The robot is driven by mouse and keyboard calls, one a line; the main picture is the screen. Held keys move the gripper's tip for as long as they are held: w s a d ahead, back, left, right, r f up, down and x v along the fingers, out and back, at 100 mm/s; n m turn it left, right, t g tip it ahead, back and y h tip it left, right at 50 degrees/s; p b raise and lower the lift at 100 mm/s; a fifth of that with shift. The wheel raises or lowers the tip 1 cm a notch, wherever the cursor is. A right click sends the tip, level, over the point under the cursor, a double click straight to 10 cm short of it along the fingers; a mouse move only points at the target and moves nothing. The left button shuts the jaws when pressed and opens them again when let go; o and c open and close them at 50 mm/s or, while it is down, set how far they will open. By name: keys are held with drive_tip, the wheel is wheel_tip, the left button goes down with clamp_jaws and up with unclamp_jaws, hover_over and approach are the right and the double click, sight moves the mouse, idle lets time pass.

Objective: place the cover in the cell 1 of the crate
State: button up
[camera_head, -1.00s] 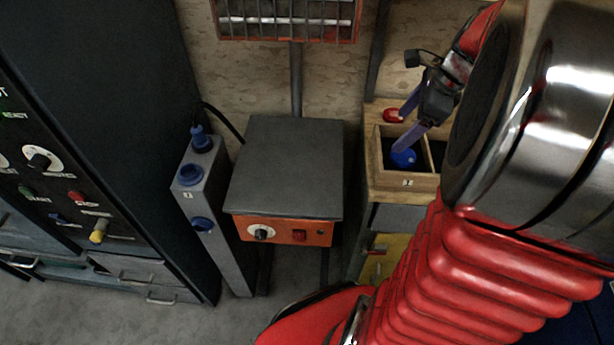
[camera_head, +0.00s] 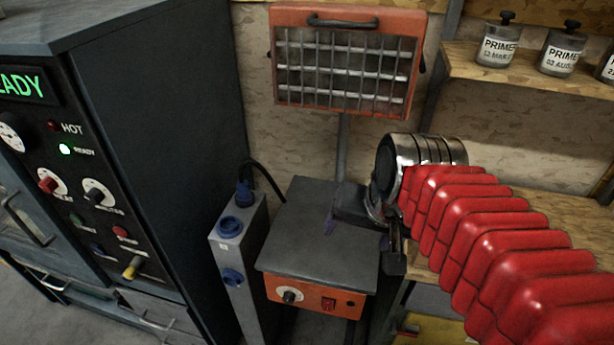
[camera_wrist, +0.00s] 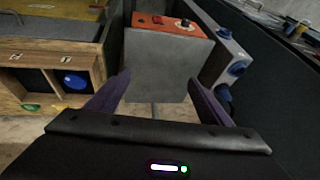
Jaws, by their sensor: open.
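A round blue piece, which looks like the cover (camera_wrist: 75,80), lies in one cell of the wooden crate (camera_wrist: 100,72) at the left of the wrist view. The cell beside it looks dark and empty. The labels on the crate rim are too small to read surely. My gripper (camera_wrist: 158,78) is open, with two purple fingers apart and nothing between them. In the head view my gripper (camera_head: 357,234) is over the right part of the grey-topped box, away from the crate. My arm hides the crate there.
The grey-topped box (camera_head: 315,240) has an orange front. A grey post (camera_head: 240,265) with blue fittings stands left of it, beside a tall dark cabinet (camera_head: 170,150). An orange grille heater (camera_head: 345,65) is behind. Jars (camera_head: 498,45) stand on the upper right shelf.

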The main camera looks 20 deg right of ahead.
drive_tip(key=s+a+n, duration=0.2)
drive_tip(key=n, duration=0.1)
drive_tip(key=s+a+n, duration=0.1)
drive_tip(key=a+n, duration=0.1)
drive_tip(key=shift+f+t, duration=0.2)
drive_tip(key=shift+t, duration=0.2)
idle(0.9)
